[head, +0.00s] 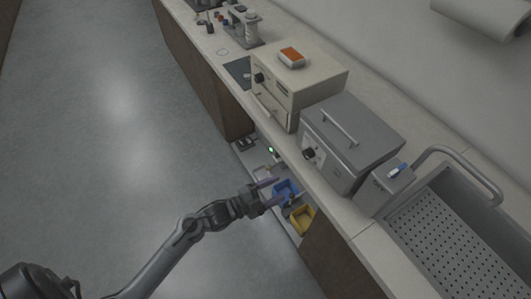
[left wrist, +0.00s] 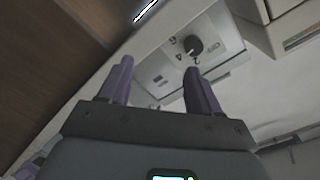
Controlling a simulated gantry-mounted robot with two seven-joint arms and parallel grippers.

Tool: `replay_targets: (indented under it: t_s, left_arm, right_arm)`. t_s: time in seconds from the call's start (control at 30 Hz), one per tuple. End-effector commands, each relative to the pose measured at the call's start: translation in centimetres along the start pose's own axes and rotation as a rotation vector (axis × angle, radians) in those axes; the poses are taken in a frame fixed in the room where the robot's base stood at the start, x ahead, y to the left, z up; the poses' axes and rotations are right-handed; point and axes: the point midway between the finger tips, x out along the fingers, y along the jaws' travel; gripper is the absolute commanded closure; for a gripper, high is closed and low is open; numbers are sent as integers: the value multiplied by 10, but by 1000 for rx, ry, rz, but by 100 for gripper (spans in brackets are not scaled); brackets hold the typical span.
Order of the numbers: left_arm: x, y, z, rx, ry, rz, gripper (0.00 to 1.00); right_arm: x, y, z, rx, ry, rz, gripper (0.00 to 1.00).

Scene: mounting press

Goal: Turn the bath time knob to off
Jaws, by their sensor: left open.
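The bath is a grey box (head: 352,138) with a handled lid, standing on the counter. Its black time knob (head: 308,153) sits on a pale front panel (head: 320,158). In the left wrist view a black round knob (left wrist: 193,45) shows on a pale panel (left wrist: 220,55) beyond the fingertips, nearer the right finger; I take it to be the bath knob. My left gripper (head: 277,191) is open and empty, in front of and below the counter edge, apart from the knob. Its purple fingers also show in the left wrist view (left wrist: 158,64). My right gripper is not seen.
A sink (head: 440,235) lies to the right. Blue (head: 286,190) and yellow (head: 302,220) bins sit below the counter, near my gripper.

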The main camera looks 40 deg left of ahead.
Motion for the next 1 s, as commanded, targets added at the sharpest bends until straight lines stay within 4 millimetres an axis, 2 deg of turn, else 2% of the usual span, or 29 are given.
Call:
replay_targets:
  t_s: [0.03,0.1,0.23,0.43,0.8,1.0]
  left_arm:
    - [7,-17,1,7,-2,-11,37]
    - [14,-34,0,19,1,-32,37]
    - [24,-54,-6,33,15,-56,37]
    - [44,-58,-9,35,20,-64,37]
    - [103,-62,-10,34,19,-63,37]
    - [124,-63,-10,35,18,-62,37]
  right_arm:
    - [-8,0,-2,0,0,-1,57]
    - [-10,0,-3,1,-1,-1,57]
    - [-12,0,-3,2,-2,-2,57]
    - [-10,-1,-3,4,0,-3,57]
    - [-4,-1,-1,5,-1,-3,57]
    - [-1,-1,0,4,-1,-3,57]
